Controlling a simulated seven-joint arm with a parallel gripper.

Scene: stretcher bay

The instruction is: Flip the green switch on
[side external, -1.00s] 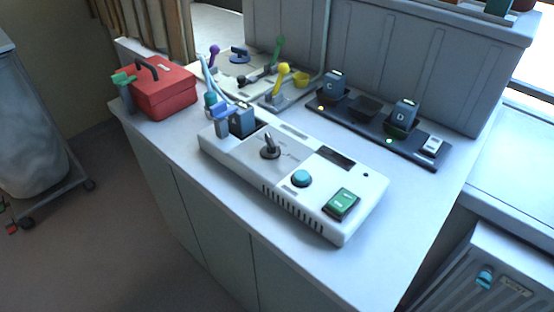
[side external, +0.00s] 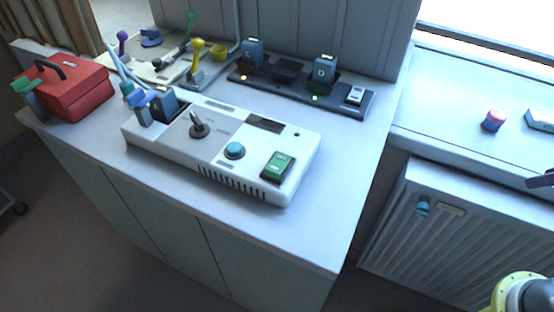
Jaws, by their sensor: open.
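The green switch (side external: 279,167) is a rectangular rocker in a dark frame at the right end of a white control box (side external: 222,171). The box lies on the pale cabinet top. The rocker's exact tilt is too small to tell. A round teal button (side external: 235,150) and a grey toggle lever (side external: 198,126) sit to its left on the same box. I cannot make out my gripper in this view; nothing touches the switch.
A black charging strip (side external: 335,96) with grey blocks stands behind the box. A red toolbox (side external: 72,88) is at the left. The cabinet top (side external: 330,215) is clear right of the box. A radiator (side external: 440,225) and a sill with small objects lie further right.

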